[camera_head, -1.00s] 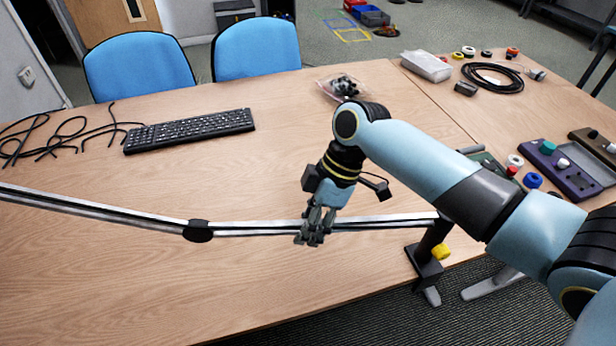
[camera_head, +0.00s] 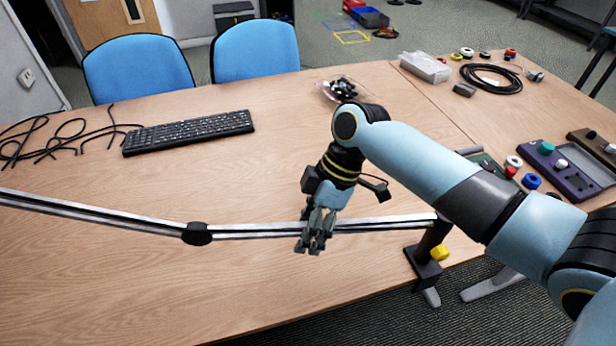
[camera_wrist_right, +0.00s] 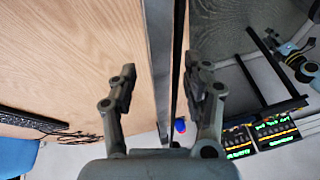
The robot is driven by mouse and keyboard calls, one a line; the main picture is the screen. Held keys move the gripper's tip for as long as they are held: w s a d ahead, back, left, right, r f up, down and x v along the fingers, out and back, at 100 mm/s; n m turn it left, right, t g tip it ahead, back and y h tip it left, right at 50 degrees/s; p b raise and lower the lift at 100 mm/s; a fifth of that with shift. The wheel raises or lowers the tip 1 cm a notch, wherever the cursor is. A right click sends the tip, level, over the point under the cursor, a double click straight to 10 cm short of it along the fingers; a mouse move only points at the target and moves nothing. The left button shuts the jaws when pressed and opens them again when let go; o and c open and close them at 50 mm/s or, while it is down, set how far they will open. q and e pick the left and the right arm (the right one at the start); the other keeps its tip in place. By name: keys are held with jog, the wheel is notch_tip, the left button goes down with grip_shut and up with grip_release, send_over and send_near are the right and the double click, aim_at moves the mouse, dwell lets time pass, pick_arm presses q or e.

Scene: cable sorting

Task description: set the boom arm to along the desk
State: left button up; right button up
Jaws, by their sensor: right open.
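The boom arm (camera_head: 255,231) is a silver two-part bar running across the desk. Its black elbow joint (camera_head: 197,233) is left of centre. In the right wrist view, the open fingers (camera_wrist_right: 160,68) stand on either side of a grey bar (camera_wrist_right: 159,30). Contact cannot be told. My left gripper is not in view.
A black keyboard (camera_head: 190,132) and loose black cables (camera_head: 60,140) lie behind the boom. A bag (camera_head: 343,89), a coiled cable (camera_head: 492,78) and a purple control box (camera_head: 560,172) are further right. The desk (camera_head: 110,285) in front of the boom is clear.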

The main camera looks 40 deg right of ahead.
jog(key=v, duration=1.2)
jog(key=shift+f, duration=0.1)
